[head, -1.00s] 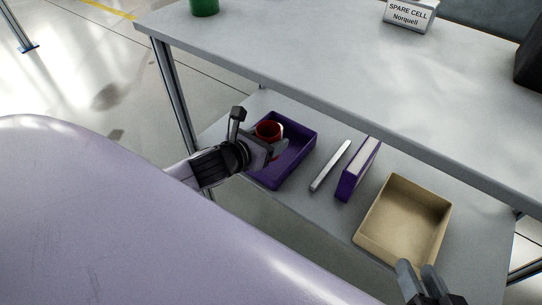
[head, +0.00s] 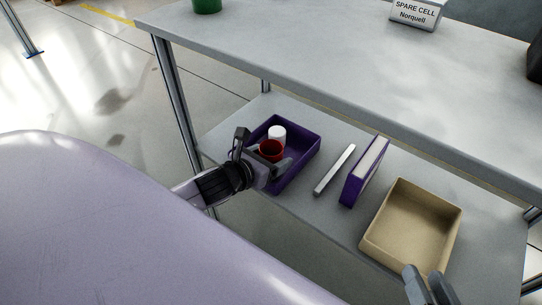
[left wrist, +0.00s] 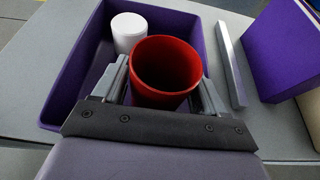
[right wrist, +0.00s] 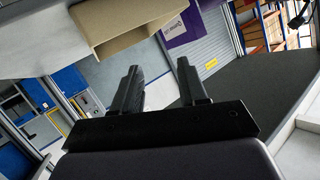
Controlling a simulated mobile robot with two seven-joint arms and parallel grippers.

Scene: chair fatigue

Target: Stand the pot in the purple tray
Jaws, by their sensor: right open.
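The red pot (head: 271,150) is upright, its open top facing up, over the left near part of the purple tray (head: 310,155) on the lower shelf. My left gripper (head: 269,164) has its fingers on either side of the pot, shut on it. The left wrist view also shows the pot (left wrist: 166,72) between the fingers. I cannot tell whether its base touches the tray floor; the base is hidden. A white cylinder (head: 277,132) stands in the tray just behind the pot. My right gripper (head: 427,283) is open and empty, near the beige bin.
Right of the tray lie a grey bar (head: 335,170), a purple-and-white box (head: 364,171) and a beige open bin (head: 411,225). The upper tabletop (head: 300,65) overhangs the shelf's far side. It carries a green pot (head: 207,5) and a sign (head: 417,13).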

